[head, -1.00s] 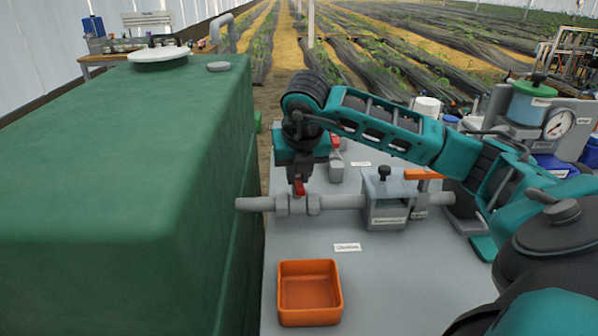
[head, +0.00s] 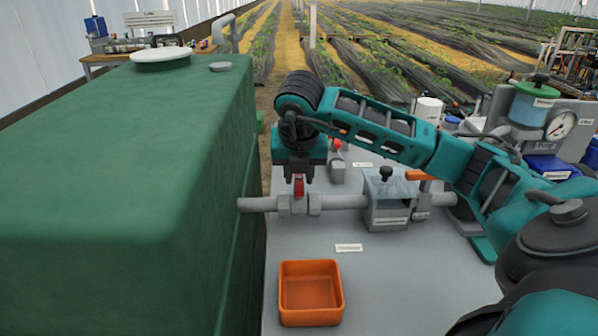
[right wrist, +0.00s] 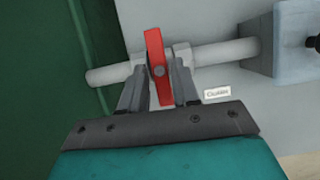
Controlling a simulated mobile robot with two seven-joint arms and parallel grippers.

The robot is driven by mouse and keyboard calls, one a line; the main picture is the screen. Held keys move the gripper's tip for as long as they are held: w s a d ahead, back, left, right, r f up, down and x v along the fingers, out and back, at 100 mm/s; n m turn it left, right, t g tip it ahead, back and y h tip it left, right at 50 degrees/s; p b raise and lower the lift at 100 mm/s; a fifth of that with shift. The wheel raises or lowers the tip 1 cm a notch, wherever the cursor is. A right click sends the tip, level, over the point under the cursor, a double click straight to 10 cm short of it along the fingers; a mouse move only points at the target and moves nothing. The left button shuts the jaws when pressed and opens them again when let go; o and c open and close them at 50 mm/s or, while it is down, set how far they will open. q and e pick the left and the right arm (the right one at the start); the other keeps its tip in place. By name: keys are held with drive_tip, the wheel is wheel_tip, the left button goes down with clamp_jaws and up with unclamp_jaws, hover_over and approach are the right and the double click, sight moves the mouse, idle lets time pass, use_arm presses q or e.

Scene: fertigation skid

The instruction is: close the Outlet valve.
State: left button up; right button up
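The valve with a red lever handle (head: 299,187) sits on the grey pipe (head: 258,204) beside the green tank. In the right wrist view the red handle (right wrist: 157,65) stands across the pipe (right wrist: 110,75). A small label (right wrist: 217,93) lies next to it, too small to read surely. My right gripper (head: 299,180) points down over this valve. The fingers partly hide the valve body. My left gripper is not in view.
A second valve with a red handle (head: 337,145) stands behind, partly hidden by my arm. A grey block (head: 385,205) with a black knob and an orange lever (head: 418,175) are to the right. An orange tray (head: 310,292) sits in front. The green tank (head: 130,180) fills the left.

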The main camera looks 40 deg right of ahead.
drive_tip(key=shift+o, duration=1.1)
drive_tip(key=shift+r, duration=0.15)
use_arm(q)
drive_tip(key=p, duration=0.1)
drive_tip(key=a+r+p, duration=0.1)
drive_tip(key=p, duration=0.1)
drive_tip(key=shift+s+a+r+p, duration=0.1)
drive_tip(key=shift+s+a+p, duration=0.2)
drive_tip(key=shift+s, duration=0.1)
use_arm(e)
drive_tip(key=v, duration=1.2)
drive_tip(key=shift+r, duration=0.3)
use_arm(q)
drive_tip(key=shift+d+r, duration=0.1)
use_arm(e)
drive_tip(key=shift+s+a, duration=0.1)
drive_tip(key=shift+s, duration=0.05)
